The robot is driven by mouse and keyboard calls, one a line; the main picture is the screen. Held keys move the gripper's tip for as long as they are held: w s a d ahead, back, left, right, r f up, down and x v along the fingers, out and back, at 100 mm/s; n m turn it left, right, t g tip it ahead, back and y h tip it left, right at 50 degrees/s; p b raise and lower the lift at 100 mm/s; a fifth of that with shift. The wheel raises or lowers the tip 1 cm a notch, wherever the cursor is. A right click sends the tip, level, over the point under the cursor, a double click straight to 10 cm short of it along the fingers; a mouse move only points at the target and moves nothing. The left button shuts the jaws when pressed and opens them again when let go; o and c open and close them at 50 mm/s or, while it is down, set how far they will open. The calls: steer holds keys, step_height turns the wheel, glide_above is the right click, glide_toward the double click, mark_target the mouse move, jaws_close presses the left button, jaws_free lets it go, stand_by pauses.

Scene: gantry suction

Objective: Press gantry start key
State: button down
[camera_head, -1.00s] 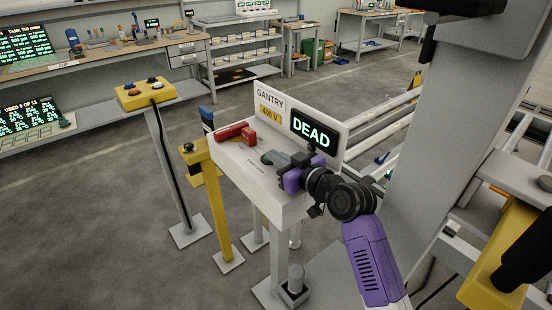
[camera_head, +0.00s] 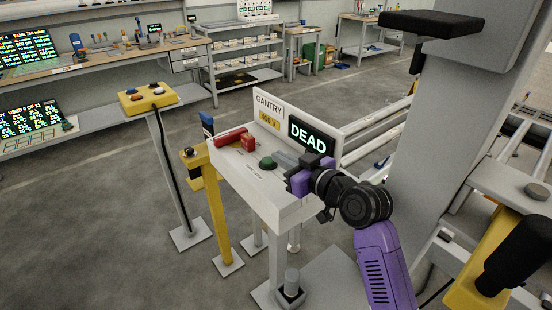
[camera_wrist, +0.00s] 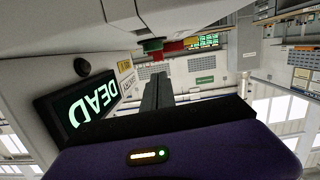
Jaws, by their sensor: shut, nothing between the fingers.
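The gantry console (camera_head: 285,208) is a pale box on a post. Its upright panel reads "GANTRY" and "400 V", and its screen (camera_head: 308,142) reads "DEAD". A round green button (camera_head: 268,163) sits on the console top, now in clear sight. A red lever or block (camera_head: 232,136) lies behind it to the left. My gripper (camera_head: 282,158) is shut and empty, low over the console top just right of the green button. In the wrist view the shut fingers (camera_wrist: 157,78) point toward the green button (camera_wrist: 152,45), and the screen (camera_wrist: 85,108) shows upside down at left. Contact cannot be told.
A yellow post (camera_head: 218,205) stands close to the console's left side. A button box (camera_head: 147,97) on a stand is farther left. A large grey column (camera_head: 440,120) rises to the right of my arm. Workbenches and shelves line the back. The floor between is clear.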

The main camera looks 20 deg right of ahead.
steer(key=v, duration=0.6)
steer(key=shift+s+d+r+b, duration=0.1)
steer(key=shift+r+b, duration=0.15)
steer(key=shift+b, duration=0.1)
stand_by(0.5)
